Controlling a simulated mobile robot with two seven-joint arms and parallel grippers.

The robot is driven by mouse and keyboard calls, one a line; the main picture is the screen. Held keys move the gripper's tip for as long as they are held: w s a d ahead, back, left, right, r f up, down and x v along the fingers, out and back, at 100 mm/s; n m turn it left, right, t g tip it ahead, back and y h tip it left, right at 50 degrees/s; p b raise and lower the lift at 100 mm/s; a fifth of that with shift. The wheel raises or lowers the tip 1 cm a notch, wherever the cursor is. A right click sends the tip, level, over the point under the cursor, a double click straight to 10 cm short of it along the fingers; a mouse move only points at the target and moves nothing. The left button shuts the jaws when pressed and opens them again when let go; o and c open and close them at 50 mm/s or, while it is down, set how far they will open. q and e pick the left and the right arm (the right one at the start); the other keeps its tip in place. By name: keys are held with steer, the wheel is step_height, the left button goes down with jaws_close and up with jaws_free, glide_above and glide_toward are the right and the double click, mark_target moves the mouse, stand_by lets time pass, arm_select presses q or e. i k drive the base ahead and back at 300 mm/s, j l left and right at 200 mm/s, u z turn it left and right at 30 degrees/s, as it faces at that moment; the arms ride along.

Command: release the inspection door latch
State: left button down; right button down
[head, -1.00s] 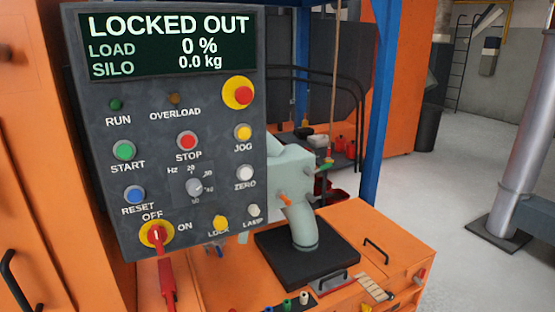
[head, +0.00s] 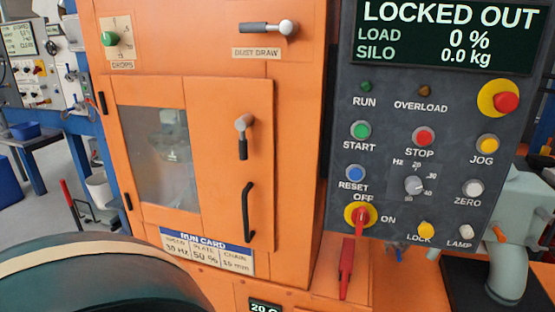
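The inspection door (head: 190,165) is an orange panel with a clear window (head: 158,160) on the cabinet front, and it looks closed. Its latch (head: 242,136) is a lever with a silver hub and a black grip pointing down, near the door's right edge. A black pull handle (head: 248,212) is below the latch. Hinges show on the door's left side. Neither of my grippers shows in the head view.
The grey control panel (head: 430,130) reads LOCKED OUT and juts out right of the door. A red tag hangs from its OFF/ON switch (head: 361,216). A large dark rounded shape (head: 100,280) fills the lower left. A dust draw lever (head: 270,28) is above the door.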

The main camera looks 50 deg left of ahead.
mark_target(245, 120)
steer(key=u, duration=1.75)
